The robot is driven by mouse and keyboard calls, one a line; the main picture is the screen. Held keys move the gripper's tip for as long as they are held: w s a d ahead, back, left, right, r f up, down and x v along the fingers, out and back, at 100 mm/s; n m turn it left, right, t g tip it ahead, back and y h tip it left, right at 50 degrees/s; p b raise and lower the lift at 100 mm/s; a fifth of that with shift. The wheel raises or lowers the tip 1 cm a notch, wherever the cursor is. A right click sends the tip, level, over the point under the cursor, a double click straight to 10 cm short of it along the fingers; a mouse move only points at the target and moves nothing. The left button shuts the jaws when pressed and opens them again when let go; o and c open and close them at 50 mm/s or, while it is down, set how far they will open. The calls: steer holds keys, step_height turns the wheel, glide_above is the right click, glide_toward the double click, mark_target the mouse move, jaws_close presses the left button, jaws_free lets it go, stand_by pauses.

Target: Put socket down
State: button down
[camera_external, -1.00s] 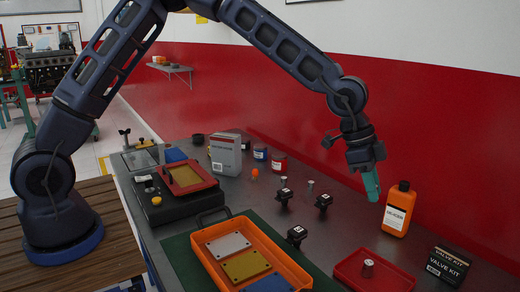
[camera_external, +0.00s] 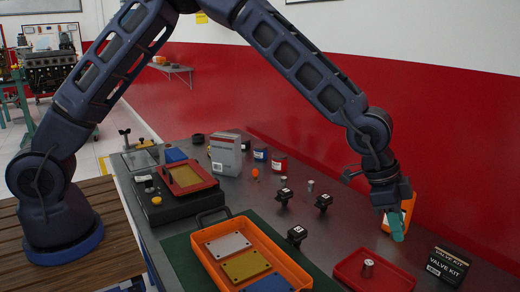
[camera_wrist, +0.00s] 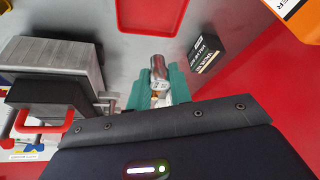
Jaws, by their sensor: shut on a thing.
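My gripper (camera_external: 397,229) has teal fingers and is raised above the right end of the workbench. In the wrist view its fingers (camera_wrist: 159,88) are shut on a silver cylindrical socket (camera_wrist: 158,69), which sticks out between the tips. In the external view the fingers hide the held socket. A shallow red tray (camera_external: 350,281) lies below and left of my gripper, with another small silver cylinder (camera_external: 368,267) standing in it. Part of a red tray (camera_wrist: 150,14) also shows at the top of the wrist view, ahead of the fingertips.
A black valve kit box (camera_external: 447,267) stands right of the tray. An orange bottle (camera_external: 408,210) stands behind my gripper, partly hidden by it. An orange tray with plates (camera_external: 205,259) and several black parts (camera_external: 296,235) lie to the left. The red wall bounds the bench behind.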

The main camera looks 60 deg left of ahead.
mark_target(388, 287)
step_height(388, 287, down, 14)
steer(key=shift+r, duration=0.2)
stand_by(0.4)
steer(key=shift+f, duration=0.1)
steer(key=c, duration=1.3)
jaws_free()
